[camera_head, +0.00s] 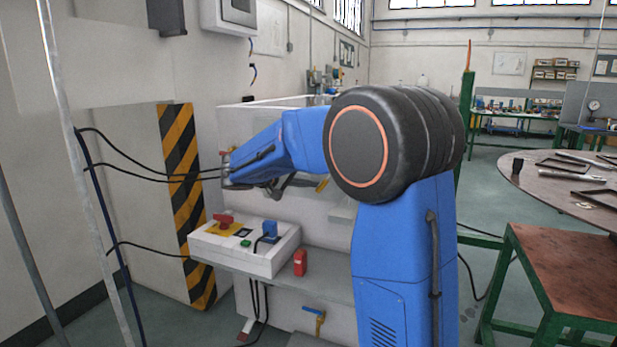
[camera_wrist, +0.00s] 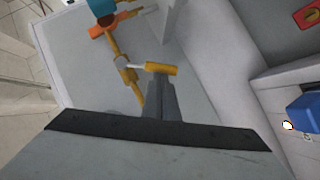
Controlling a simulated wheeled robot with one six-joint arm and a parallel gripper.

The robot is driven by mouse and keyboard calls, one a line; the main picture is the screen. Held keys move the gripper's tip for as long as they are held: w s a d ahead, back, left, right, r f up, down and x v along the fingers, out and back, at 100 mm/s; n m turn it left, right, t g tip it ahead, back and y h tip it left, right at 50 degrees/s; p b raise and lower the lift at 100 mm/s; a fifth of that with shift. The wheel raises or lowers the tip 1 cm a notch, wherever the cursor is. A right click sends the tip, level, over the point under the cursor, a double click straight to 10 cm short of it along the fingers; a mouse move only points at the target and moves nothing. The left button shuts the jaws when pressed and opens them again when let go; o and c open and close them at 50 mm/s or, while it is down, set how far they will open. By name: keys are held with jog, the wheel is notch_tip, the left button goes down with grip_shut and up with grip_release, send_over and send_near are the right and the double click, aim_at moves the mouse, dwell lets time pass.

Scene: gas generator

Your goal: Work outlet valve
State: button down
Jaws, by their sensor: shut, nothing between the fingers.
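In the wrist view, yellow pipework (camera_wrist: 110,45) carries an orange-red handle (camera_wrist: 104,27) and a blue part (camera_wrist: 101,7) at the top. I cannot tell which part is the outlet valve. A short yellow cylinder (camera_wrist: 161,69) on a pale stem sticks out from the pipework. My gripper (camera_wrist: 160,84) is shut and empty, its tips right at this cylinder; I cannot tell whether they touch. In the head view a yellow piece (camera_head: 322,184) shows below my blue arm, which hides most of that area.
A white control box (camera_head: 238,250) with a red switch (camera_head: 223,220) and blue plug (camera_head: 270,229) stands in front. A red block (camera_head: 300,262) sits beside it. A blue-handled yellow fitting (camera_head: 317,318) is low down. A striped post (camera_head: 184,200) and black cables are left; tables are right.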

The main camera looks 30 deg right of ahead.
jog(key=f+n+h, duration=0.1)
jog(key=s+d+f+n+h, duration=0.1)
jog(key=shift+f+n+g, duration=0.1)
jog(key=shift+n+g, duration=0.2)
jog(key=shift+g, duration=0.1)
jog(key=shift+s+d+f+n+h, duration=0.35)
jog(key=shift+s+n+h, duration=0.15)
jog(key=shift+n, duration=0.15)
jog(key=shift+s+d+f+n+h, duration=0.2)
jog(key=shift+s+f+n+h, duration=0.15)
jog(key=shift+n+h, duration=0.25)
